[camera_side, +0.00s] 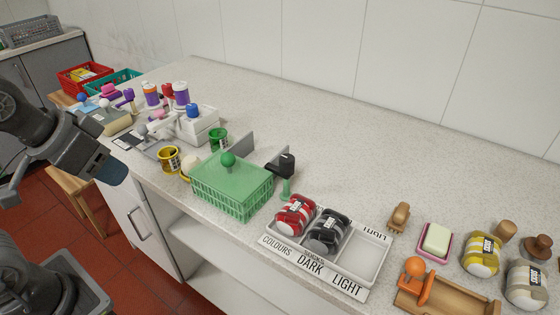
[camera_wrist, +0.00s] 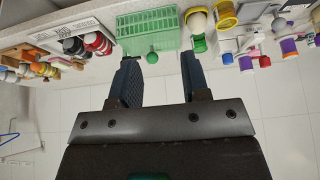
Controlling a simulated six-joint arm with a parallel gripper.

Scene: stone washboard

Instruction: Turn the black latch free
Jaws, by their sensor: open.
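A black latch-like piece (camera_side: 287,164) stands on the counter just behind the right corner of the green basket, above a small green post (camera_side: 286,190). The green basket (camera_side: 230,190) has a lid with a round green knob (camera_side: 228,159). My gripper (camera_side: 112,172) is at the left in the side view, well away from the black piece. The green basket (camera_wrist: 147,28) lies beyond the fingertips. The black piece cannot be made out clearly there.
Grey upright plates (camera_side: 240,147) stand behind the basket. A sorting tray (camera_side: 341,282) with red and dark rolled socks is right of it. Yellow cup (camera_side: 169,158), white boxes (camera_side: 199,128) and bottles crowd the left. The counter behind, toward the wall, is clear.

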